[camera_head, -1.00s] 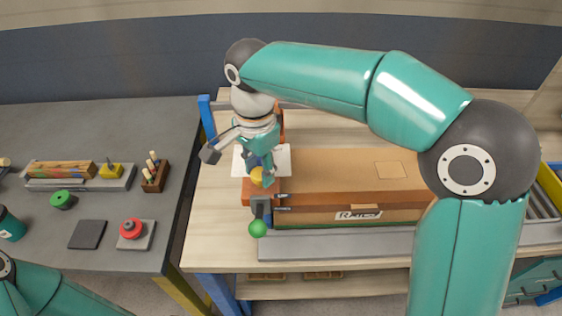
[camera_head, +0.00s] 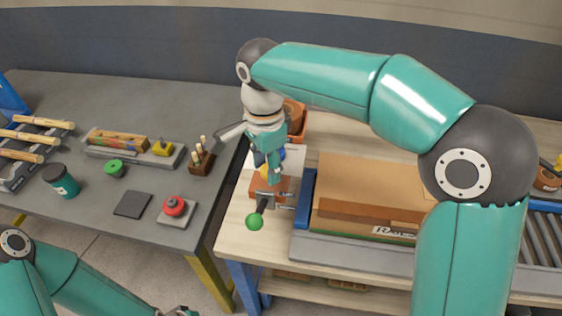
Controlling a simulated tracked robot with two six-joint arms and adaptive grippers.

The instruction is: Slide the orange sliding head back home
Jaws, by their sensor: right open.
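The orange sliding head (camera_head: 257,186) is at the left end of the wooden bench (camera_head: 236,232), left of the blue upright plate (camera_head: 305,200). A dark lever with a green ball knob (camera_head: 255,222) sticks out at its front. My right gripper (camera_head: 268,172) points down at the head from above and is open. The wrist covers part of the head, so I cannot tell whether the fingers touch it.
A cardboard box (camera_head: 365,185) lies right of the blue plate. An orange pot (camera_head: 297,118) stands behind my right wrist. The grey table on the left holds a red button (camera_head: 174,206), a dark green cup (camera_head: 62,184) and a peg block (camera_head: 201,163). A gap separates the tables.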

